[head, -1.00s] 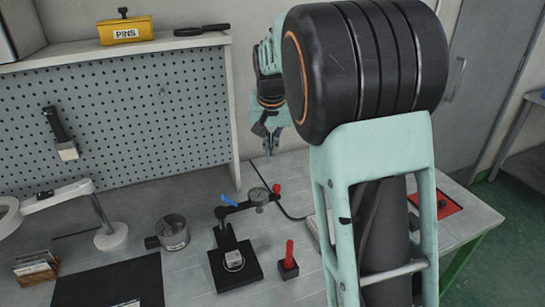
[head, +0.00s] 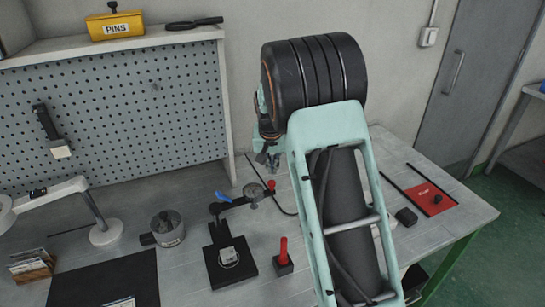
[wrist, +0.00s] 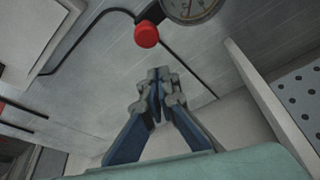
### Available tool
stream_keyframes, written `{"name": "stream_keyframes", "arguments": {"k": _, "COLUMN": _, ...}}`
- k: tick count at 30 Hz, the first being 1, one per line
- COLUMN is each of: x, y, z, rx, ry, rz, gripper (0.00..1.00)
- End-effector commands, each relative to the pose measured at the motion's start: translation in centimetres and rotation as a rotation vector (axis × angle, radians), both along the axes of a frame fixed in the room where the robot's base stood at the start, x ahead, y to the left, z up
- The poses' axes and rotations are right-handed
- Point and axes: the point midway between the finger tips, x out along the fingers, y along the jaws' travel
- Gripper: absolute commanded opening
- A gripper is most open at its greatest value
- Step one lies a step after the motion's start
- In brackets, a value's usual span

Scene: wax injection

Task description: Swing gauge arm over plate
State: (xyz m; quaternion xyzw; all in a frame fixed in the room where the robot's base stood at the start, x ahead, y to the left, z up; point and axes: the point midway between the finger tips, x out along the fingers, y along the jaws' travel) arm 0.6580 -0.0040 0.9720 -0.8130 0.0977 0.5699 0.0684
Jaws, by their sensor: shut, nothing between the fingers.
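The gauge stand (head: 217,236) stands upright on the bench with a black base. Its gauge arm (head: 236,204) reaches right and back from the post, with a blue lever (head: 223,197) near the post end. It carries a round dial gauge (head: 254,192) and a red ball knob (head: 271,184). A square black plate (head: 245,269) bearing a pale, ringed piece (head: 229,257) lies at the post's foot; the dial hangs clear of it. My gripper (head: 268,161) is just behind the knob, shut and empty. In the wrist view my fingertips (wrist: 160,73) are apart from the knob (wrist: 146,34) and dial (wrist: 190,8).
A red-handled block (head: 283,262) stands right of the stand, and a metal pot (head: 166,232) stands left. A lamp (head: 103,230) is farther left. The pegboard (head: 120,110) and its side panel (head: 226,110) rise behind. A red mat (head: 431,199) lies at right.

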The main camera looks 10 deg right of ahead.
Motion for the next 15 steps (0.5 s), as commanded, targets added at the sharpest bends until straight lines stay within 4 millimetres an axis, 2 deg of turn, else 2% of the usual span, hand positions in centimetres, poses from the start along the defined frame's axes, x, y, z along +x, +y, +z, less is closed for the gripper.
{"name": "stream_keyframes", "arguments": {"k": 6, "x": -1.9, "y": 0.5, "z": -0.2, "rx": 0.0, "ry": 0.001, "rz": -0.001, "gripper": 0.0}}
{"name": "stream_keyframes", "arguments": {"k": 15, "x": -2.5, "y": 0.5, "z": -0.3, "rx": -0.001, "ry": 0.0, "rz": -0.001, "gripper": 0.0}}
